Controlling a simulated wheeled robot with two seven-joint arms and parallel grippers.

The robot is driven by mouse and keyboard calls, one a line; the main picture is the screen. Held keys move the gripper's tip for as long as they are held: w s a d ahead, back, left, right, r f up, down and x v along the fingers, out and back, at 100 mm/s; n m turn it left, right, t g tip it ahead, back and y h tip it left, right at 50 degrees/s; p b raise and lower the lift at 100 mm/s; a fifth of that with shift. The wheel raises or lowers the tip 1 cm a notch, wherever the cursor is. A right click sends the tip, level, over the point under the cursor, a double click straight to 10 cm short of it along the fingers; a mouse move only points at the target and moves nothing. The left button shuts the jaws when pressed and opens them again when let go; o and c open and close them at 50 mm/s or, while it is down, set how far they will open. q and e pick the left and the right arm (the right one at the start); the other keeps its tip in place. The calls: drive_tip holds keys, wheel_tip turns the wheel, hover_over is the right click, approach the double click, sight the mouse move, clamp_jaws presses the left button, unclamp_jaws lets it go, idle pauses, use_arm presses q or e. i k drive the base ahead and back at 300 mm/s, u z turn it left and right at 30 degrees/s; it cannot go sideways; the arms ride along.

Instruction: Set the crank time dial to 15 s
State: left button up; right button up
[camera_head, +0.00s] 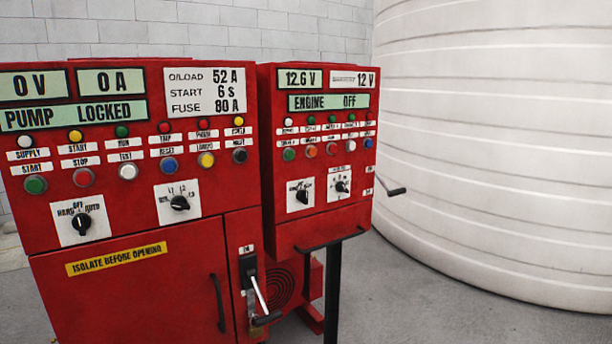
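The right red cabinet (318,225) carries two black rotary knobs on white plates. The right one of the two (342,186) has several small marks around it and may be the crank time dial; its markings are too small to read, and I cannot tell its setting. The left one (302,196) sits on a plate with larger lettering. The cabinet's display (328,102) reads "ENGINE OFF", with 12.6 V above it. Neither of my grippers is in view.
A larger red cabinet (120,255) stands at left with two knobs, buttons and a "PUMP LOCKED" display (75,116). A lever (260,298) protrudes from its front. Another lever (392,190) sticks out right of the right cabinet. A large white tank (500,150) stands behind at right.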

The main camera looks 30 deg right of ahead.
sight(340, 186)
drive_tip(key=z, duration=1.45)
drive_tip(key=i, duration=1.1)
drive_tip(key=u, duration=0.8)
